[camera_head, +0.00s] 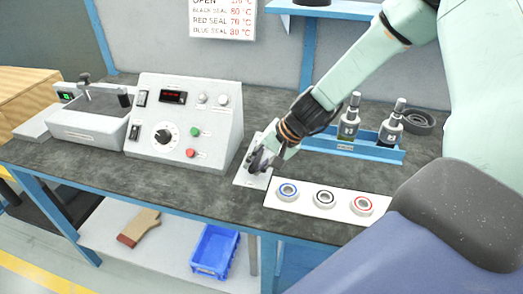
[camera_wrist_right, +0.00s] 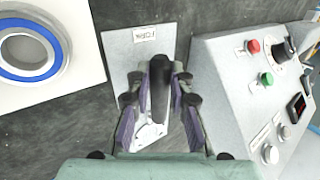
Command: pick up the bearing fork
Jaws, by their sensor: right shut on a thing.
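The bearing fork shows in the right wrist view as a black handle (camera_wrist_right: 160,85) with a pale metal part (camera_wrist_right: 149,134) below it. My right gripper (camera_wrist_right: 158,100) has its purple-padded fingers on both sides of the handle and is shut on it. The fork is over a grey plate labelled FORK (camera_wrist_right: 145,48). In the head view my right gripper (camera_head: 262,160) is low over this plate (camera_head: 250,180) and hides most of the fork. I cannot tell whether the fork touches the plate. My left gripper is not in view.
A control box (camera_head: 185,120) stands left of my right gripper. A white strip (camera_head: 303,205) with blue, black and red ringed bearings lies to the right. A blue rack (camera_head: 385,154) with two bottles stands behind. A blue bin (camera_head: 214,250) is on the lower shelf.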

